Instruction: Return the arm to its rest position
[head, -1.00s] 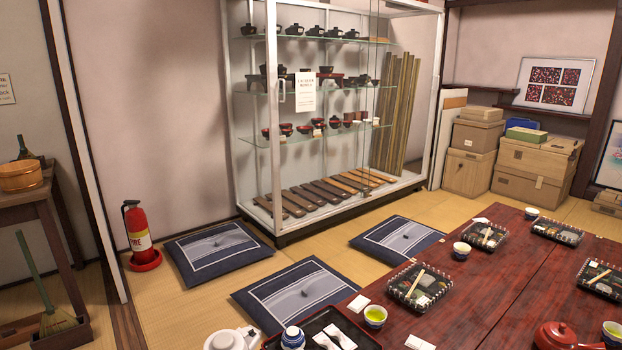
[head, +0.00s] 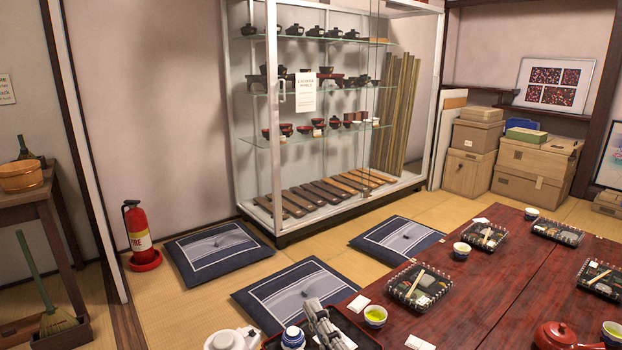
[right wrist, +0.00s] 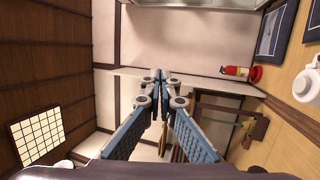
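My right gripper (head: 318,318) shows at the bottom of the head view, in front of a dark tray (head: 270,343) near the table's left corner. It hides part of the tray and the white items on it. In the right wrist view, the gripper's two fingers (right wrist: 160,84) meet at their tips with nothing held between them. My left gripper is not in view.
The red-brown table (head: 490,305) holds lunch boxes (head: 419,286), tea cups (head: 375,316) and a red teapot (head: 556,337). A blue-and-white jar (head: 293,338) and a white pot (head: 224,341) stand left of the gripper. Cushions (head: 218,253) lie on the floor before a glass cabinet.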

